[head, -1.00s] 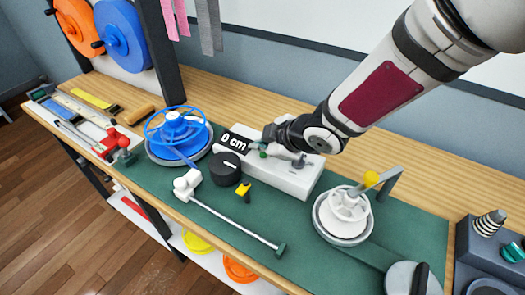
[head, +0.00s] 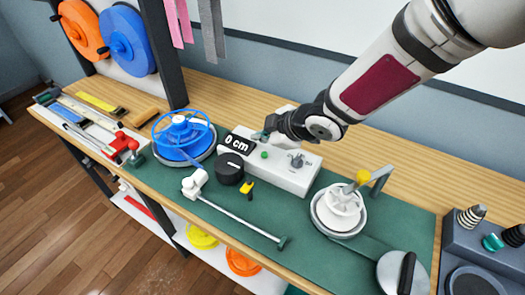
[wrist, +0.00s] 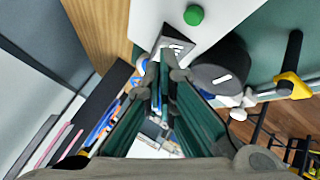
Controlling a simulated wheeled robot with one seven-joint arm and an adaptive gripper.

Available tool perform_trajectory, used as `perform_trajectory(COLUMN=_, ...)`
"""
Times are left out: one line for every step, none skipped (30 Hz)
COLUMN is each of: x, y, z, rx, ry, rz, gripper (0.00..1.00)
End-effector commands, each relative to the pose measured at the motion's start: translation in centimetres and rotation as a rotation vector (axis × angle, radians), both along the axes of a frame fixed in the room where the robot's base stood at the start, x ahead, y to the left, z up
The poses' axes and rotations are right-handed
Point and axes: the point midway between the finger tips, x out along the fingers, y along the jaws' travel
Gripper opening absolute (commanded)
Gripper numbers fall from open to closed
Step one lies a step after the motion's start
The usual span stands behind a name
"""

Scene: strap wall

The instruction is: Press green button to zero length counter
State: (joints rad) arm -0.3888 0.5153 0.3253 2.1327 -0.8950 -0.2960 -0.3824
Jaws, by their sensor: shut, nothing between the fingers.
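The green button (head: 264,155) is a small round cap on top of the white counter box (head: 285,174). It also shows in the wrist view (wrist: 194,15), near the top edge, with nothing over it. My gripper (head: 262,136) is shut and empty. In the head view its tips are just above and behind the button, close to the display, apart from the button. In the wrist view my fingertips (wrist: 160,60) are together.
A black knob (head: 230,168) stands in front of the display. A blue reel (head: 183,138) is to the left and a white reel (head: 339,210) to the right. A white rod (head: 235,215) lies in front on the green mat (head: 300,240). A small switch (head: 297,162) sits on the box.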

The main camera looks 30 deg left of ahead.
Motion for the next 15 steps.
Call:
perform_trajectory(x=-0.2, y=0.0, z=0.6, rx=0.0, ry=0.001, rz=-0.001, gripper=0.0)
perform_trajectory(x=-0.2, y=0.0, z=0.8, rx=0.0, ry=0.001, rz=-0.001, gripper=0.0)
perform_trajectory(x=-0.2, y=0.0, z=1.0, rx=0.001, ry=0.002, rz=-0.001, gripper=0.0)
perform_trajectory(x=-0.2, y=0.0, z=1.2, rx=0.001, ry=0.002, rz=-0.001, gripper=0.0)
perform_trajectory(x=-0.2, y=0.0, z=1.4, rx=0.001, ry=0.002, rz=-0.001, gripper=0.0)
perform_trajectory(x=-0.2, y=0.0, z=1.6, rx=0.001, ry=0.001, rz=-0.001, gripper=0.0)
perform_trajectory(x=-0.2, y=0.0, z=1.8, rx=0.0, ry=0.001, rz=0.0, gripper=0.0)
perform_trajectory(x=-0.1, y=0.0, z=1.9, rx=0.0, ry=0.001, rz=0.0, gripper=0.0)
perform_trajectory(x=-0.1, y=0.0, z=2.0, rx=-0.001, ry=0.0, rz=-0.001, gripper=0.0)
perform_trajectory(x=-0.1, y=0.0, z=2.1, rx=-0.001, ry=0.0, rz=-0.001, gripper=0.0)
perform_trajectory(x=-0.1, y=0.0, z=2.2, rx=0.0, ry=0.001, rz=-0.001, gripper=0.0)
perform_trajectory(x=-0.1, y=0.0, z=2.2, rx=0.0, ry=0.001, rz=-0.001, gripper=0.0)
perform_trajectory(x=0.0, y=0.0, z=2.2, rx=0.0, ry=0.001, rz=-0.001, gripper=0.0)
perform_trajectory(x=0.0, y=0.0, z=2.2, rx=0.0, ry=0.0, rz=0.0, gripper=0.0)
perform_trajectory(x=0.0, y=0.0, z=2.1, rx=0.0, ry=0.0, rz=0.0, gripper=0.0)
